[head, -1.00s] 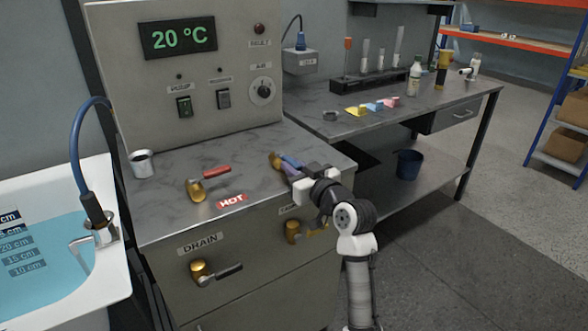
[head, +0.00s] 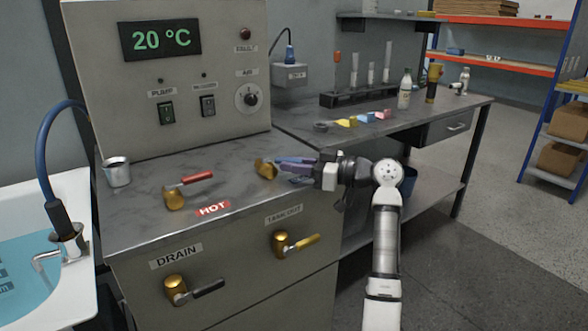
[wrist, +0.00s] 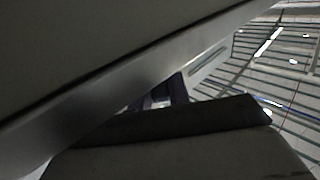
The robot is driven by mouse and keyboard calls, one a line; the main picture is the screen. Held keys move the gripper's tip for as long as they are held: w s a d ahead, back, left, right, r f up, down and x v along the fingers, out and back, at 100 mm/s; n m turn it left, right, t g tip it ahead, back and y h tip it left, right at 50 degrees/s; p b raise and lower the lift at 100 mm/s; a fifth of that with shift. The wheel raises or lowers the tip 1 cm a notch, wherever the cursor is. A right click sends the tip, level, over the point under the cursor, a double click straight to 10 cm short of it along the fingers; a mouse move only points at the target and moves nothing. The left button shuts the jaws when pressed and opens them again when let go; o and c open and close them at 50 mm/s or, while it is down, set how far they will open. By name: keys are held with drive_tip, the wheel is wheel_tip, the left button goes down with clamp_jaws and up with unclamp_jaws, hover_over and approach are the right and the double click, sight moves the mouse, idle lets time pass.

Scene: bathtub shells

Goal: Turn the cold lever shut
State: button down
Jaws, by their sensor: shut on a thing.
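The cold lever's brass valve body (head: 265,168) stands on the right part of the grey counter top. Its blue handle (head: 297,159) points to the right, largely covered by my fingers. My gripper (head: 293,169) reaches in from the right and is shut on the blue handle, with its dark purplish fingers along it. In the wrist view one dark finger (wrist: 180,120) fills the lower part. I cannot make out the handle there.
The hot lever (head: 195,178) with its red handle is to the left, near the HOT label (head: 213,208). A metal cup (head: 117,171) stands farther left. Drain (head: 208,287) and tank-out (head: 305,241) levers stick out of the cabinet front. A side bench (head: 450,107) is behind my arm.

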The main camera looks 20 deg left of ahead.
drive_tip(key=shift+w+n+g, duration=0.25)
drive_tip(key=shift+n+g, duration=0.25)
drive_tip(key=shift+g, duration=0.3)
drive_tip(key=shift+f, duration=0.1)
drive_tip(key=c, duration=1.3)
unclamp_jaws()
drive_tip(key=d, duration=0.4)
drive_tip(key=w+d, duration=0.1)
drive_tip(key=d, duration=0.4)
drive_tip(key=w+d+b, duration=0.1)
drive_tip(key=d, duration=0.3)
drive_tip(key=shift+d, duration=0.35)
